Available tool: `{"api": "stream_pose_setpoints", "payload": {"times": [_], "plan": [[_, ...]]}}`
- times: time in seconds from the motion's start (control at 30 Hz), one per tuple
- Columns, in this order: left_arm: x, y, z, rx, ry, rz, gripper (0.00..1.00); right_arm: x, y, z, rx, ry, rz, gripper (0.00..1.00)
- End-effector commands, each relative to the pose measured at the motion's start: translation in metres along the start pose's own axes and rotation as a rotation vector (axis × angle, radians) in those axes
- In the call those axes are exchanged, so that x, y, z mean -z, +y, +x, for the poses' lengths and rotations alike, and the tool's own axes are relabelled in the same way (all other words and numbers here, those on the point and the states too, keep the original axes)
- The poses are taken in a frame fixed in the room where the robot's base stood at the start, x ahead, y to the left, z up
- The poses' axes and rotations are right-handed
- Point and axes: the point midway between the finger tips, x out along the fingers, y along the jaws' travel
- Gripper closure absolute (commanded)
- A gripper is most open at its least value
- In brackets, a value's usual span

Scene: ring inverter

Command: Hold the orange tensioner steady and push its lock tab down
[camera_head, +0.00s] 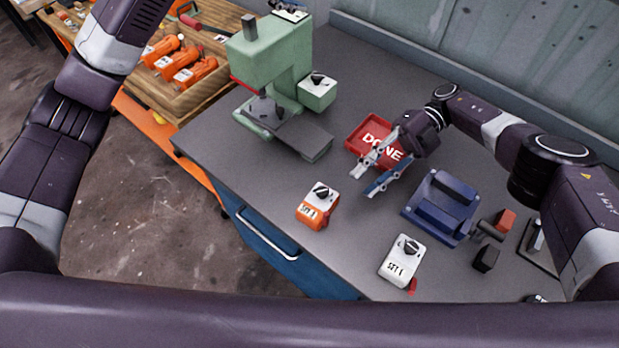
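An orange and white block with a dark knob and lettering on its front (317,206) stands on the grey workbench near its left front edge. It looks like the orange tensioner, but I cannot make out a lock tab. My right gripper (364,182) reaches in from the right, its two fingers apart and empty. It hovers above the bench to the right of the orange block, partly in front of the red DONE tray (358,128). My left arm rises along the left side and leaves the picture at the top. Its gripper is not in view.
A green press (270,55) stands at the back left. A blue fixture (436,212), a white knobbed box (401,262) and a black block (486,258) are on the right. A wooden tray (205,80) with several orange tools is beyond the bench. The bench around the orange block is clear.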

Motion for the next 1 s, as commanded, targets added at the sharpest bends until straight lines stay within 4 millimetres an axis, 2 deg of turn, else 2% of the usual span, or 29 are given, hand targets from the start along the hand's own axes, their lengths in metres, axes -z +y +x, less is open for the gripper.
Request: {"api": "stream_pose_setpoints", "payload": {"times": [0.03,0.1,0.27,0.4,0.5,0.6,0.7,0.8,1.0], "plan": [[-0.023,-0.02,0.009,0.06,-0.044,-0.033,0.13,0.0,0.0,0.0,0.0,0.0,0.0,0.71],[-0.05,-0.052,0.018,0.148,-0.103,-0.079,0.13,0.0,0.0,0.0,0.0,0.0,0.0,0.71],[-0.101,-0.133,0.028,0.361,-0.212,-0.168,0.13,0.0,0.0,0.0,0.0,0.0,0.0,0.71],[-0.142,-0.205,0.023,0.56,-0.289,-0.246,0.13,0.0,0.0,0.0,0.0,0.0,0.0,0.71],[-0.166,-0.25,0.012,0.694,-0.329,-0.3,0.13,0.0,0.0,0.0,0.0,0.0,0.0,0.71],[-0.185,-0.285,-0.001,0.806,-0.357,-0.344,0.13,0.0,0.0,0.0,0.0,0.0,0.0,0.71],[-0.198,-0.309,-0.012,0.887,-0.375,-0.376,0.13,0.0,0.0,0.0,0.0,0.0,0.0,0.71],[-0.205,-0.323,-0.019,0.935,-0.383,-0.395,0.13,0.0,0.0,0.0,0.0,0.0,0.0,0.71],[-0.216,-0.339,-0.015,0.959,-0.389,-0.405,0.13,0.0,0.0,0.0,0.0,0.0,0.0,0.71]]}}
